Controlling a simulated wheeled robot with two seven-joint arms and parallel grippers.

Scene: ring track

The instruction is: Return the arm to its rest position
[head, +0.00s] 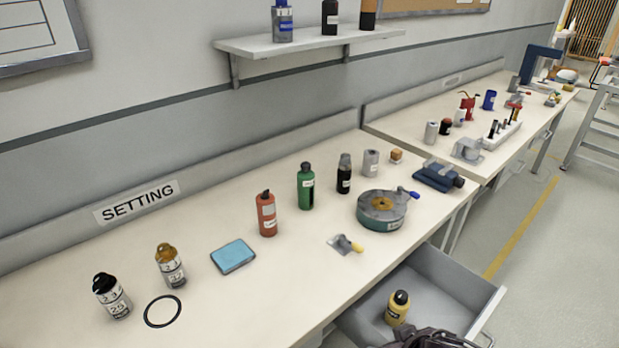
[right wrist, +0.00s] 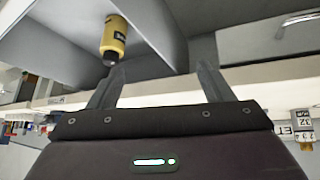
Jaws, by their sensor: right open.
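My right gripper (right wrist: 162,78) is open, with its two fingers apart and nothing between them in the right wrist view. In the head view only a dark part of it (head: 432,339) shows at the bottom edge, by the open drawer (head: 437,268). A yellow bottle with a black cap (head: 397,307) is in that drawer, just left of the gripper. The bottle also shows in the right wrist view (right wrist: 114,40), beyond the left finger and apart from it. My left gripper is not in view.
The workbench (head: 300,262) above the drawer holds a red bottle (head: 266,214), a green bottle (head: 306,188), a blue pad (head: 233,256), a round turntable-like device (head: 382,212) and a black ring (head: 163,311). The drawer sticks out over the floor. Floor to its right is clear.

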